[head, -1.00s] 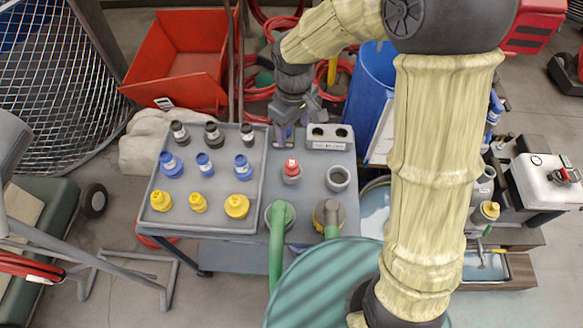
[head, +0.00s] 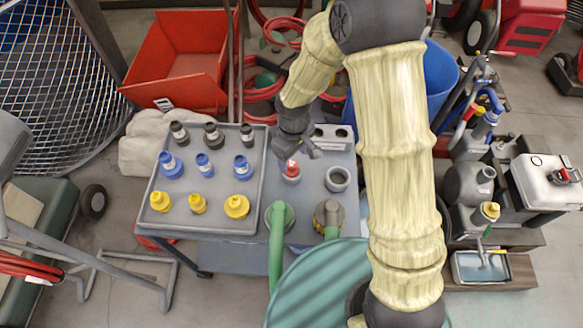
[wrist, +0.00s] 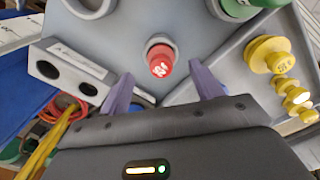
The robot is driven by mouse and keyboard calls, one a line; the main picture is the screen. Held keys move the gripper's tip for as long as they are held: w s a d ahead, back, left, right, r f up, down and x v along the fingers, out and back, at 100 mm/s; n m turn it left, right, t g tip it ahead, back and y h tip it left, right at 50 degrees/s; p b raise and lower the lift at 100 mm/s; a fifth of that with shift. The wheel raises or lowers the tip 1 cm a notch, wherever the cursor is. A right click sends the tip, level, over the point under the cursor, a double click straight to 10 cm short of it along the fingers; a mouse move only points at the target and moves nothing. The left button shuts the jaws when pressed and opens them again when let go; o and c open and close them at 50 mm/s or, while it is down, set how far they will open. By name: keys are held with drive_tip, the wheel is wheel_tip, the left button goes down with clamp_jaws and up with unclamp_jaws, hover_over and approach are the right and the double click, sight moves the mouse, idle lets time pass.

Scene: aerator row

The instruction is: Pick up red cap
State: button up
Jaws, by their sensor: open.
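The red cap (head: 291,168) sits upright in a grey round holder on the grey cart top, right of the tray. In the wrist view the red cap (wrist: 160,62) shows ahead of my fingers, roughly midway between them, with a pale label on it. My gripper (wrist: 165,84) is open and empty, its two purple fingers apart and short of the cap. In the head view my gripper (head: 309,150) is just behind and above the cap; its fingers are small and partly hidden there.
A grey tray (head: 219,215) left of the cap holds black, blue and yellow caps. An empty grey ring holder (head: 338,180) stands right of it, and a grey two-hole block (head: 333,139) stands behind. Green hoses (head: 277,245) rise in front.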

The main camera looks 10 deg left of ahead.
sight(292, 163)
drive_tip(key=shift+f, duration=0.1)
drive_tip(key=f, duration=0.5)
drive_tip(key=shift+w+a, duration=0.1)
drive_tip(key=shift+a, duration=0.1)
idle(0.4)
drive_tip(key=c, duration=1.1)
drive_tip(key=shift+c, duration=0.2)
wheel_tip(292, 163, up, 10)
drive_tip(key=shift+r, duration=0.1)
